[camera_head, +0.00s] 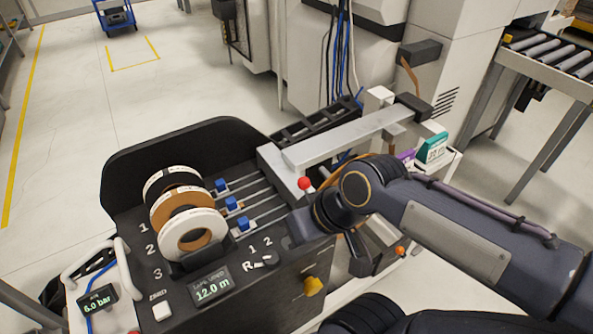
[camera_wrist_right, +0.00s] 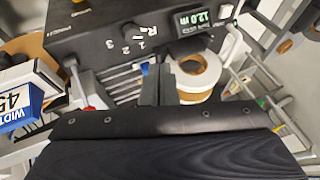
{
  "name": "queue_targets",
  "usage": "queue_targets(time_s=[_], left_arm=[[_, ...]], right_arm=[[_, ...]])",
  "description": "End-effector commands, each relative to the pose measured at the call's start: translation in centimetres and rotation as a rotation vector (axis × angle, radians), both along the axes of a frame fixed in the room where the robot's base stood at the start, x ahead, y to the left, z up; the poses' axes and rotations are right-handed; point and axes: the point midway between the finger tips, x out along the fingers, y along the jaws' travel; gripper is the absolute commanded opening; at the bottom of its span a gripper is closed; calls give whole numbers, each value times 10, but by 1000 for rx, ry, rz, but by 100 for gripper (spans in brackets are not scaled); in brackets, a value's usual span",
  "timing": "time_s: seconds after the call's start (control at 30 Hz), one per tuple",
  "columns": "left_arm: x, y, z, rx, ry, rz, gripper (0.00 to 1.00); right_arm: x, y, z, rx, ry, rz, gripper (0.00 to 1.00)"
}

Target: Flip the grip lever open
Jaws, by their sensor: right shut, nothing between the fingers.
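A lever with a red ball knob (camera_head: 305,184) stands upright at the near end of the machine's grey rail, just right of the panel. A red spot that looks like the same knob (camera_wrist_right: 88,101) shows left of my fingers in the right wrist view. My right gripper (camera_head: 297,226) is just below the knob, beside the black panel, and mostly hidden by its own wrist. In the right wrist view the two fingers of the gripper (camera_wrist_right: 158,84) are together, empty, pointing at the panel. I cannot tell whether they touch anything. My left gripper is out of view.
The grey rail (camera_head: 345,138) runs behind my arm. Open floor lies at the left.

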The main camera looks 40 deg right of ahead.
Motion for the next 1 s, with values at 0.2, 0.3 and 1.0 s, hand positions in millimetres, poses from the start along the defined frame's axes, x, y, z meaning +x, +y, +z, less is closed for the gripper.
queue_targets(time_s=[0.2, 0.3, 1.0], left_arm=[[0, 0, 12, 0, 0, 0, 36], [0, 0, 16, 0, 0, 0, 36], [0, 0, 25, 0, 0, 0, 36]], right_arm=[[74, -58, 35, -104, 206, -16, 0], [113, -88, 38, -162, 314, -33, 0], [204, -159, 9, -327, 590, -104, 0]])
